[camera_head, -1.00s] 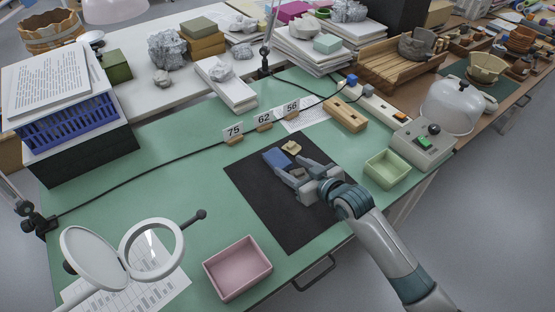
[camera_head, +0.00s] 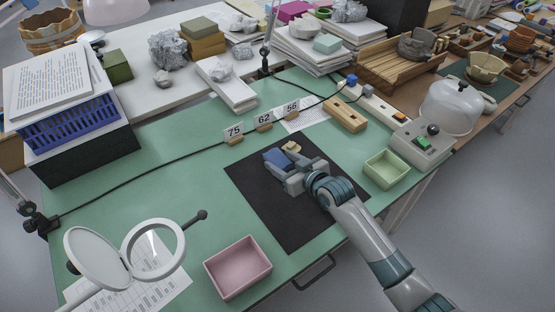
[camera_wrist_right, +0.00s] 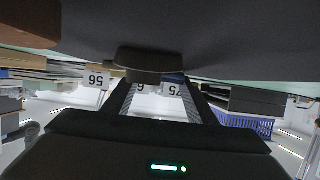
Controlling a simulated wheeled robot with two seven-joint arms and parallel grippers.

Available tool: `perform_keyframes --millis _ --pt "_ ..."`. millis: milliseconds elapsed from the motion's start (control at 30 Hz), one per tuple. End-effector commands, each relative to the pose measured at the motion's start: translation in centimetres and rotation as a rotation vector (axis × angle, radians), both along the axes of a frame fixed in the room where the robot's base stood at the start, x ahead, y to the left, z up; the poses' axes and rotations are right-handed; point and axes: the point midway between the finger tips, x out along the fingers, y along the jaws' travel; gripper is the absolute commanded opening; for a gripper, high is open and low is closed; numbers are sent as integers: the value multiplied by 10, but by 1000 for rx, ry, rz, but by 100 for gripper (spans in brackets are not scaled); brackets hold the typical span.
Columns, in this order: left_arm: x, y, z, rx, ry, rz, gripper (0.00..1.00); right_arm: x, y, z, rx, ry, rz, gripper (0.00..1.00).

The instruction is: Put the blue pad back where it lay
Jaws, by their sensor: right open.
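The blue pad (camera_head: 273,157) lies on the black mat (camera_head: 290,226), in its upper part. My right gripper (camera_head: 281,166) is low over the mat, right at the near side of the pad, and its fingers hide part of it. Its jaws are open; I cannot tell whether they touch the pad. A small tan piece (camera_head: 292,147) lies just beyond the pad. In the right wrist view, a dark block (camera_wrist_right: 150,62) shows ahead of the fingers; I cannot tell what it is. My left gripper is not in view.
Number cards 75 (camera_head: 233,131), 62 (camera_head: 263,119) and 56 (camera_head: 291,107) stand behind the mat. A pink tray (camera_head: 238,268) is at front left, a green tray (camera_head: 386,170) at right. A magnifier (camera_head: 152,247) stands at left. The mat's near part is clear.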

Motion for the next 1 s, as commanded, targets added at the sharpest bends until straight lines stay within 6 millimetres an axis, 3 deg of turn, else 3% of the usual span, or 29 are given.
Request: perform_keyframes --millis 567,700,1000 --pt "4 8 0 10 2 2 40 4 3 -2 0 0 0 52" --pt "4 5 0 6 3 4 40 4 3 -2 0 0 0 25" --pt "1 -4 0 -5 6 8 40 4 3 -1 1 -1 0 21"
